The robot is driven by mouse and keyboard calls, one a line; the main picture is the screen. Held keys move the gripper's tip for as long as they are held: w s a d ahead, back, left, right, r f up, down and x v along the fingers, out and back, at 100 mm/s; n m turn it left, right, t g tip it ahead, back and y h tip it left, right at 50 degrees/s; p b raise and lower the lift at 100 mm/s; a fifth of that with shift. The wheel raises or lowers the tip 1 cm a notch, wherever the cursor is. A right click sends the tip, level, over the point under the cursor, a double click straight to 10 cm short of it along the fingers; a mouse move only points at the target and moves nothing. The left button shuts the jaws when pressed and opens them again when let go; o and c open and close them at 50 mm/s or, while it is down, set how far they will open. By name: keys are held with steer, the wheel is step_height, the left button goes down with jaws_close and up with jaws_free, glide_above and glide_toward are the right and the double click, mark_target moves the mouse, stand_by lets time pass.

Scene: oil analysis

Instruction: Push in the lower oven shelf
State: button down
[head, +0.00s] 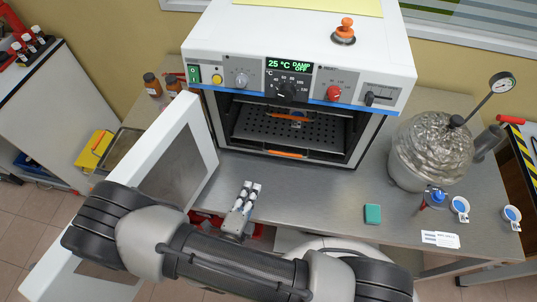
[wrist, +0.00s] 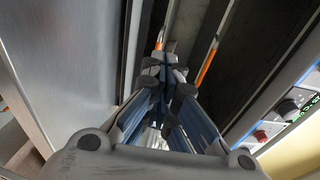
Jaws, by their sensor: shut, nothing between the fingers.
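The white oven (head: 300,45) stands on the bench with its door (head: 165,160) swung open to the left. Inside is a perforated upper shelf (head: 262,124) with an orange front piece. The lower shelf (head: 286,153) shows mainly as an orange front strip near the chamber floor. My gripper (head: 248,187) is shut and empty, in front of the oven, left of and nearer than that strip. In the wrist view my gripper (wrist: 160,60) points towards the lower shelf's orange strip (wrist: 161,38); contact cannot be told. The upper shelf's orange strip (wrist: 208,66) lies to its right.
A green block (head: 373,214) and a white label (head: 440,239) lie on the bench front. Brown bottles (head: 152,84) stand behind the open door.

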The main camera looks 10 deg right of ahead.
steer(key=b, duration=0.2)
glide_toward(268, 142)
steer(key=w+d+f, duration=0.1)
steer(key=shift+w+d+f, duration=0.15)
steer(key=shift+w+d, duration=0.2)
steer(key=shift+w, duration=0.25)
steer(key=x, duration=0.4)
steer(key=r+x, duration=0.1)
steer(key=x, duration=0.1)
steer(key=shift+w+a, duration=0.15)
steer(key=shift+w, duration=0.2)
steer(key=shift+r, duration=0.1)
steer(key=shift+a, duration=0.1)
